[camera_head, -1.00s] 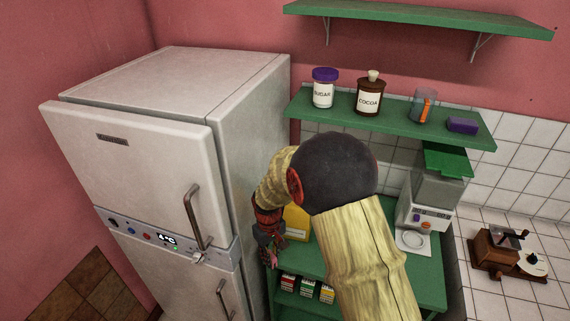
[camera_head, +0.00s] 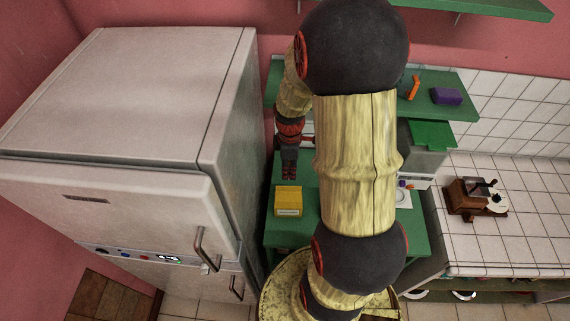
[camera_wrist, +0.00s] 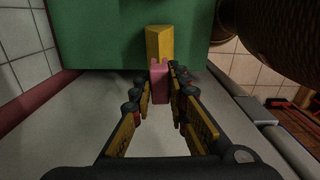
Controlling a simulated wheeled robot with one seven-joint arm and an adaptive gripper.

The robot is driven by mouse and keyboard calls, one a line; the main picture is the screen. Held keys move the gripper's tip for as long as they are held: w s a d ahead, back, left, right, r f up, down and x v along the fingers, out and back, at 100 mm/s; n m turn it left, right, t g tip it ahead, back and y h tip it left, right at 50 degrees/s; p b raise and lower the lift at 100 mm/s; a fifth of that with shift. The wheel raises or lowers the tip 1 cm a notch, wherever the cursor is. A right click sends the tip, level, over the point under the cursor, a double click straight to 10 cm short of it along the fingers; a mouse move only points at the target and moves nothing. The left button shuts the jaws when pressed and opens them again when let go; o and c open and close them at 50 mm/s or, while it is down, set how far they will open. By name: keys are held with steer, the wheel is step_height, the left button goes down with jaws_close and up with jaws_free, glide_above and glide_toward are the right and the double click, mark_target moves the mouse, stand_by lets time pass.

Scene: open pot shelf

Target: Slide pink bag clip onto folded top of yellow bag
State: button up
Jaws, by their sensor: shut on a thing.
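The yellow bag (camera_head: 288,203) stands on the green pot shelf, left of my arm, with a pale label on its front. In the wrist view the yellow bag (camera_wrist: 159,43) shows just beyond my fingertips. My gripper (camera_wrist: 160,82) is shut on the pink bag clip (camera_wrist: 159,84), which sits between the fingertips and points toward the bag. In the head view my gripper (camera_head: 289,172) hangs down just above and behind the bag; the clip cannot be made out there. I cannot tell whether the clip touches the bag.
The fridge (camera_head: 150,110) stands close on the left. An upper green shelf (camera_head: 462,108) holds a purple block (camera_head: 446,96) and an orange item (camera_head: 413,88). A brown grinder (camera_head: 470,197) stands on the tiled counter at right. My arm hides the shelf's middle.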

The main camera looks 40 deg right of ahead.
steer(key=shift+f+b, duration=2.15)
steer(key=shift+f, duration=1)
steer(key=shift+f+b, duration=0.55)
steer(key=shift+f, duration=0.3)
steer(key=o, duration=0.9)
step_height(320, 180, up, 12)
